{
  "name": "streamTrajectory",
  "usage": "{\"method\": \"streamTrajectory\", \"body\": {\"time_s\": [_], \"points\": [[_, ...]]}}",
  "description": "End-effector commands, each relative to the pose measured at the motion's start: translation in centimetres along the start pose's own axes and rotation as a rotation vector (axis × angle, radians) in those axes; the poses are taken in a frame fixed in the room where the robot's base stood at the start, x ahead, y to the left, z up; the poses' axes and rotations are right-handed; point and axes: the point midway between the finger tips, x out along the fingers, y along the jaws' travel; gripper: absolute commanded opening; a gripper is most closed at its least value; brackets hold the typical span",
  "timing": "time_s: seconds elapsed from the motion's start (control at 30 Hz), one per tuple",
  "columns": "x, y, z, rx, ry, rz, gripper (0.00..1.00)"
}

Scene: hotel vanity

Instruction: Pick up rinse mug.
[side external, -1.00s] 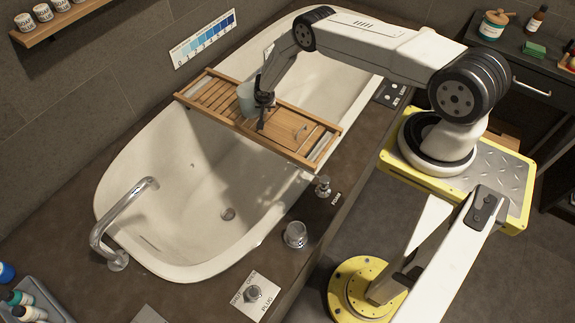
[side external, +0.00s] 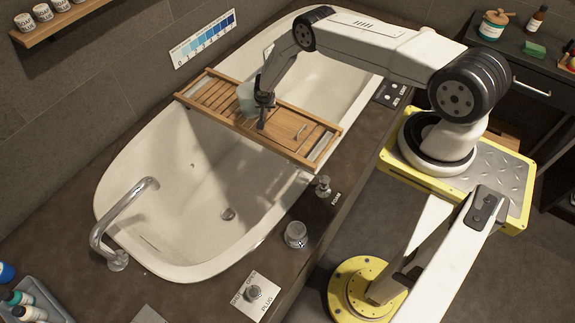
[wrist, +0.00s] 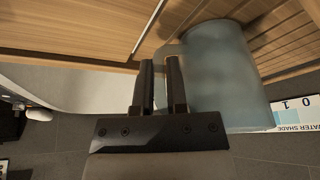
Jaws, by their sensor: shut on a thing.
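The rinse mug (side external: 247,97) is a pale blue-grey, translucent cup over the wooden bath tray (side external: 221,105). In the wrist view the mug (wrist: 222,75) fills the right of the middle, with its handle on the left side, toward my fingers. My gripper (side external: 262,114) is at the mug's right side in the side view. In the wrist view the two dark fingers of my gripper (wrist: 160,80) are close together, shut on the mug's handle, which is partly hidden between them. I cannot tell whether the mug's base touches the tray.
The tray spans the white bathtub (side external: 150,190), whose basin is open on both sides of it. A curved tap (side external: 125,212) stands at the near left rim. A blue scale sign (side external: 204,39) is on the wall behind.

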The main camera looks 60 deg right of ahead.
Motion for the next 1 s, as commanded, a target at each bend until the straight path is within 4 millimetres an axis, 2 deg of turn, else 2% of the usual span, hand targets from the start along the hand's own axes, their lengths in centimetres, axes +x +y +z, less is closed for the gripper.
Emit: {"method": "streamTrajectory", "body": {"time_s": [0.57,0.77,1.0], "points": [[-0.3,-0.1,-0.2,0.001,0.002,-0.002,0.0],[-1.1,-0.1,-0.6,0.002,0.002,-0.002,0.0],[-3.2,-0.1,-1.3,0.0,0.002,-0.002,0.0]]}}
